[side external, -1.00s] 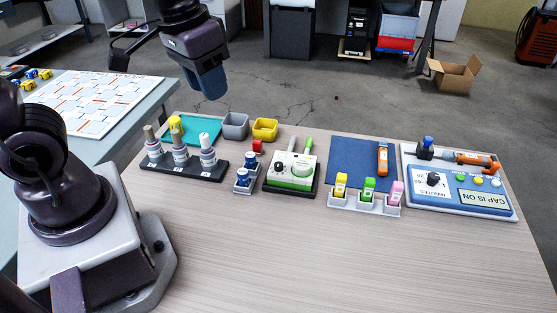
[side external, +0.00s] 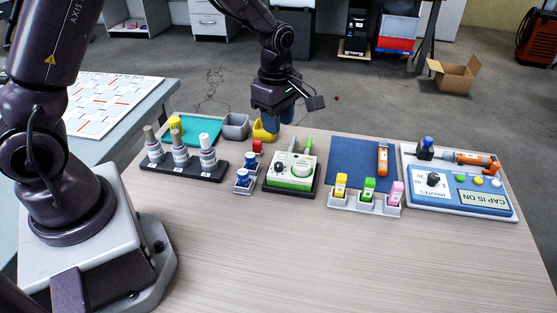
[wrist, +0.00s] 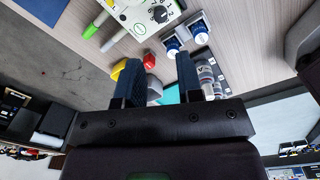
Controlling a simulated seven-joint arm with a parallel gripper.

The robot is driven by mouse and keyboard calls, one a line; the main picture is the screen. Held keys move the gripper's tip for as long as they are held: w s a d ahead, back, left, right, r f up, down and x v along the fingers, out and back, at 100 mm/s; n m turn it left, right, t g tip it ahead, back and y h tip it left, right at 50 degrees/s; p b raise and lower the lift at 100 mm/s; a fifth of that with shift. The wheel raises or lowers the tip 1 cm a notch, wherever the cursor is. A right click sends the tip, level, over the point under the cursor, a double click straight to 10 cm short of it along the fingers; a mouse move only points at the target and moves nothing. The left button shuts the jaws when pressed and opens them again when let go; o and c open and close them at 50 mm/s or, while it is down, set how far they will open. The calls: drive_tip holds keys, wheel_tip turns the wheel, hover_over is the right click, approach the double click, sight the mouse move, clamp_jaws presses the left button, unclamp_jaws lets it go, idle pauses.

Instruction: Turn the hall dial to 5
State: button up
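A white and green box (side external: 292,170) stands mid-table in the side view and carries a black dial knob (side external: 280,166). In the wrist view this knob (wrist: 160,14) shows at the top edge, with printed digits around it. A second black dial knob (side external: 433,179) sits on a blue panel (side external: 420,202) at the right, near the word MINUTES. I cannot read "hall" on either. My gripper (side external: 274,119) points down above the far table edge, behind the white and green box. Its blue fingers (wrist: 158,75) are apart with nothing held between them, and touch no dial.
A yellow bin (side external: 264,130) and a grey bin (side external: 235,127) stand near my gripper. A rack of white bottles (side external: 208,153) is left, blue-capped jars (side external: 243,178) beside the box. Colored blocks in a holder (side external: 365,200) stand right. The front table is clear.

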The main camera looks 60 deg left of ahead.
sight(279, 164)
wheel_tip(279, 164, down, 12)
drive_tip(key=shift+w+r, duration=0.1)
drive_tip(key=shift+r, duration=0.1)
clamp_jaws()
